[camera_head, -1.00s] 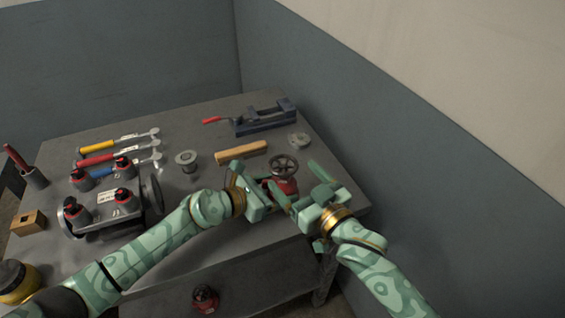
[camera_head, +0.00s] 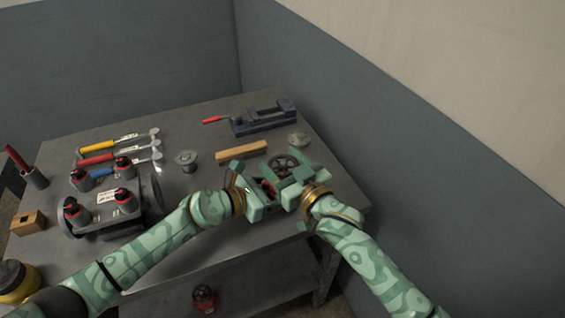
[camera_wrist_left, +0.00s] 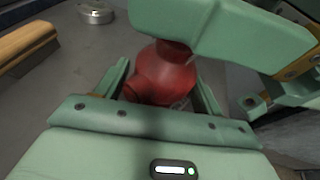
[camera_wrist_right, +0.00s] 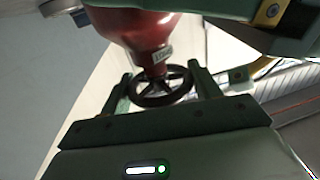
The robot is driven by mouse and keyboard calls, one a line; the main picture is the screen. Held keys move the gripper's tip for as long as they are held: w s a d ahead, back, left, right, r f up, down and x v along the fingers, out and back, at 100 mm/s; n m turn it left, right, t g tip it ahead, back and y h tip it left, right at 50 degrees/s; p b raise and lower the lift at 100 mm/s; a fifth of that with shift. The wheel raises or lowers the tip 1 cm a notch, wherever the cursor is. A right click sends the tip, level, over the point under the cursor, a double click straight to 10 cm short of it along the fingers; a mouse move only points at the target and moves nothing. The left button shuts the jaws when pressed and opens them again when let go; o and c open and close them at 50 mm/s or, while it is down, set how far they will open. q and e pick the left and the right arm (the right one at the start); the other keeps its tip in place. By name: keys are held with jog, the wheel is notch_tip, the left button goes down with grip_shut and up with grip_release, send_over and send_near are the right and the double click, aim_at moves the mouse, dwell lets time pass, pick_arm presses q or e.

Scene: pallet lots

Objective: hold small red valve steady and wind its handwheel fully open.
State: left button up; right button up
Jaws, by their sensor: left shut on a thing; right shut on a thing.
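The small red valve (camera_head: 268,187) stands near the front right of the grey table, mostly hidden by my grippers in the head view. My left gripper (camera_head: 262,182) is shut on its red body, which sits between the fingers in the left wrist view (camera_wrist_left: 165,78). The dark handwheel (camera_head: 284,164) is on top of the valve. My right gripper (camera_head: 285,170) is shut on the handwheel, which shows between its fingers in the right wrist view (camera_wrist_right: 160,90). A small label (camera_wrist_right: 163,53) is on the valve near the wheel.
A wooden bar (camera_head: 242,152), a blue vise (camera_head: 262,118) and a round metal piece (camera_head: 298,139) lie behind the valve. A manifold with red-topped parts (camera_head: 110,212) and several hand tools (camera_head: 120,145) are at left. Another red valve (camera_head: 205,298) is below the tabletop.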

jog(key=shift+n+g+y, duration=0.4)
jog(key=shift+n+y, duration=0.1)
jog(key=shift+y, duration=0.1)
jog(key=o, duration=1)
jog(key=shift+c, duration=0.2)
jog(key=shift+s, duration=0.1)
jog(key=v, duration=1.2)
pick_arm(q)
jog(key=o, duration=0.8)
